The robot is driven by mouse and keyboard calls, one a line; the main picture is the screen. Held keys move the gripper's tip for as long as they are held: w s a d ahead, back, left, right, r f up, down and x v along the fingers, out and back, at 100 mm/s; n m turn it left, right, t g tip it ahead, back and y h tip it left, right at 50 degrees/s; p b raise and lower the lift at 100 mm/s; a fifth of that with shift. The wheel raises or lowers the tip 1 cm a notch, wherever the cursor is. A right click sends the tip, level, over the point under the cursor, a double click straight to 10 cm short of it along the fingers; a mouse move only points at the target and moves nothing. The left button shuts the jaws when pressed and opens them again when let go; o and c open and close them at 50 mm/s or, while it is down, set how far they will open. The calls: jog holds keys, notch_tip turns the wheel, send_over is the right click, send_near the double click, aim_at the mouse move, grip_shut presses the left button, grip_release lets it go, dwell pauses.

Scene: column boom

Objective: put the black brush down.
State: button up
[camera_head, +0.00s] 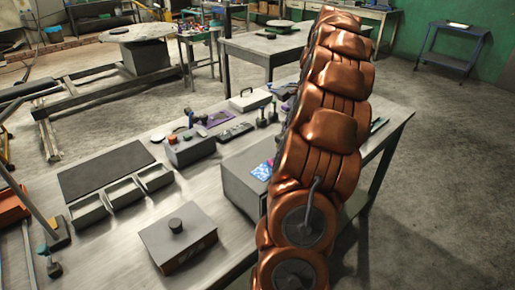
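My copper-coloured segmented arm fills the right middle of the view and hides part of the workbench. My gripper is not visible. I cannot make out a black brush for certain, in a grip or on the bench. The grey workbench (120,238) stands in front of me. At its left lies a long-handled tool with a dark block-like head (56,234); I cannot tell what it is.
A grey box with a black knob (178,240), a dark panel with open trays (105,170), a button box (190,147) and a larger grey box (240,188) occupy the bench. A white case (250,100) stands farther back. Bare bench shows between them.

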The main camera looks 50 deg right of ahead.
jog(key=p, duration=0.2)
send_over(257, 155)
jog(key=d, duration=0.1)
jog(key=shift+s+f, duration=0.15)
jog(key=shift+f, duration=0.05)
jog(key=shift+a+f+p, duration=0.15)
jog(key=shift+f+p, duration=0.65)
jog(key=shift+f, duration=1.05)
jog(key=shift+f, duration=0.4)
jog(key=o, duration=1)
